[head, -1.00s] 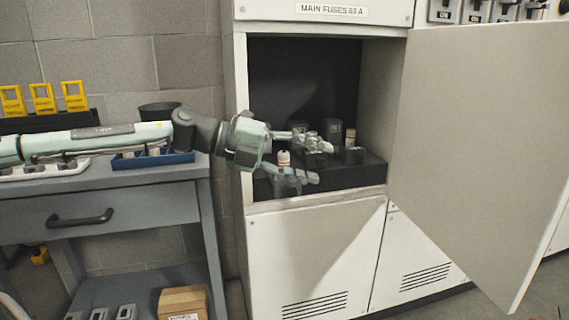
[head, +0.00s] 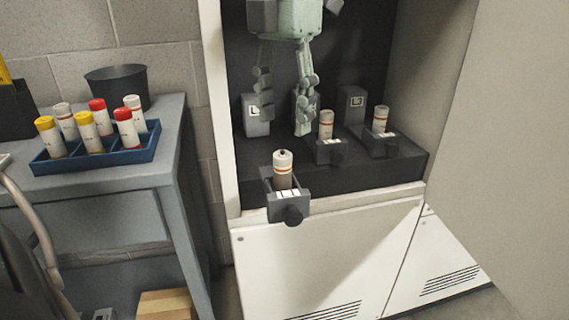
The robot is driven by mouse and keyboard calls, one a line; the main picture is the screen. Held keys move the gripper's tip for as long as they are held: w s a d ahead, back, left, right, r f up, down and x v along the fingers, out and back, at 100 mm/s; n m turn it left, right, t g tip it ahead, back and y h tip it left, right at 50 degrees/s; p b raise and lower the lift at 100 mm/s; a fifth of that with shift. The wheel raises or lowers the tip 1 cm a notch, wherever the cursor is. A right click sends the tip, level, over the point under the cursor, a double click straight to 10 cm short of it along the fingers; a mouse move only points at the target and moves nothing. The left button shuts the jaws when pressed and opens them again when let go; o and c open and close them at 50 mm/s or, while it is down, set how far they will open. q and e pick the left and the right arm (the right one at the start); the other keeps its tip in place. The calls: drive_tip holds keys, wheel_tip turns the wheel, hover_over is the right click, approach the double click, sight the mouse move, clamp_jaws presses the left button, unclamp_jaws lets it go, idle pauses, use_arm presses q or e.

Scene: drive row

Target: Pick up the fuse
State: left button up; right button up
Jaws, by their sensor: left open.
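My left gripper (head: 285,122) points down inside the open cabinet, its two fingers apart and nothing between them. A white fuse with orange bands (head: 284,170) stands upright in a grey holder (head: 289,208) that juts out over the cabinet's front edge. The gripper is above and behind this fuse, apart from it in the picture. Two more similar fuses, the middle one (head: 326,124) and the right one (head: 380,119), stand in holders farther back on the black ledge (head: 250,184). My right gripper is not in view.
The open cabinet door (head: 510,150) fills the right side. On the grey bench at left, a blue tray (head: 95,162) holds several fuses with red, yellow and white caps. A dark bin (head: 117,87) stands behind it. A cardboard box (head: 165,304) sits below.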

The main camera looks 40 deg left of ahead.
sight(283, 153)
use_arm(q)
wheel_tip(283, 153, down, 7)
drive_tip(key=shift+s+f, duration=0.1)
drive_tip(key=shift+f, duration=0.1)
clamp_jaws()
idle(0.5)
